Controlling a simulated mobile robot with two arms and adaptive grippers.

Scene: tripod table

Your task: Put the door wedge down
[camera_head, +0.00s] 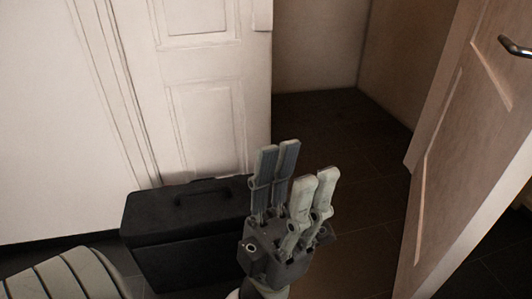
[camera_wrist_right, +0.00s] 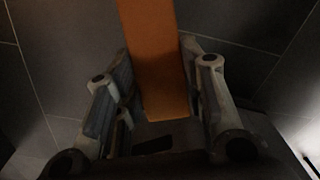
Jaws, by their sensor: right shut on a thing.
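The orange door wedge (camera_wrist_right: 155,60) shows in the right wrist view as a long flat strip, running from the top edge down between the fingers. My right gripper (camera_wrist_right: 160,78) is shut on it, with one finger along each side. The wedge's far end is cut off by the top of the picture. Neither the wedge nor my right gripper shows in the head view. My left gripper (camera_head: 291,172) is in the middle of the head view, fingers pointing up. It is open, with a gap between its fingers and nothing seen in it.
A black case (camera_head: 160,232) with a top handle stands on the floor by a white panelled door (camera_head: 207,110), left of my left gripper. A second door (camera_head: 465,150) with a metal handle stands ajar at the right. Dark tiled floor (camera_head: 345,135) is clear between the doors.

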